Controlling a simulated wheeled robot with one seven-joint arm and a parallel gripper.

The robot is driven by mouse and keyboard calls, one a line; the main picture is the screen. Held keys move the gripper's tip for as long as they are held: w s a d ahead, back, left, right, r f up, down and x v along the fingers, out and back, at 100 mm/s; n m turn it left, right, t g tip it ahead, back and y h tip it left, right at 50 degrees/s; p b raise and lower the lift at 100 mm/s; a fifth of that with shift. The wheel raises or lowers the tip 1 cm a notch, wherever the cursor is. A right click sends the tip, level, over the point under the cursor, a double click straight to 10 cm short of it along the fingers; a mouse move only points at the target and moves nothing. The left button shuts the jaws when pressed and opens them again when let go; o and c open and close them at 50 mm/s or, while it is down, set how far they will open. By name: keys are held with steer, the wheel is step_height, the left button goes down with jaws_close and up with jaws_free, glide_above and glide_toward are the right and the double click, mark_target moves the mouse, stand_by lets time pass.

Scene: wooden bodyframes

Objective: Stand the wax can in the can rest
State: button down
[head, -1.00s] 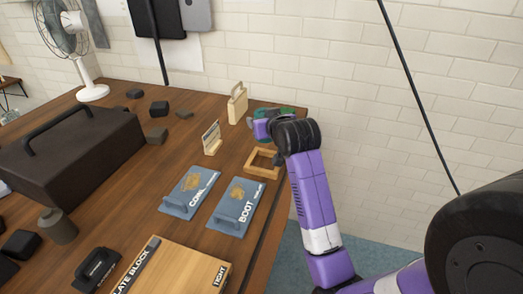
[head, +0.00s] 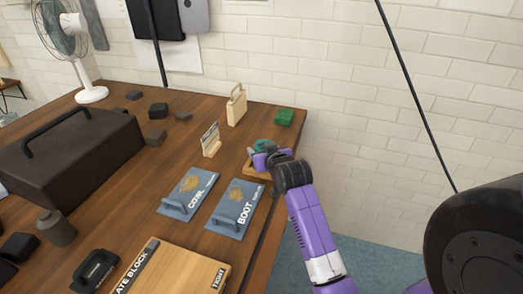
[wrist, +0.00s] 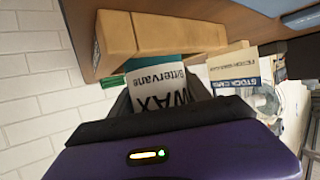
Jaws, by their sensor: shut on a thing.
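The wax can, white-labelled with a teal end, shows in the wrist view (wrist: 155,90); its teal part also shows in the head view (head: 262,146). My gripper (head: 264,159) is shut on it; in the wrist view dark fingers flank the can. The can rest is a low, square wooden frame at the table's right edge (head: 251,172), mostly hidden behind my gripper in the head view. In the wrist view its thick wooden side (wrist: 160,35) lies close to the can's teal end. I cannot tell whether the can is inside the frame or just above it.
A small card stand (head: 211,140) is left of the rest, with a wooden handled block (head: 236,105) and a green block (head: 284,117) behind. Blue plates marked COWL (head: 188,191) and BOOT (head: 237,210) lie in front. The table's right edge is close.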

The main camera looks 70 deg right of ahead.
steer(key=shift+f, duration=0.1)
steer(key=shift+c, duration=2.4)
jaws_free()
steer(key=shift+r, duration=0.25)
steer(key=v, duration=1.1)
steer(key=shift+f, duration=0.15)
steer(key=shift+s+a+r, duration=0.2)
steer(key=shift+s+a, duration=0.1)
steer(key=shift+a, duration=0.1)
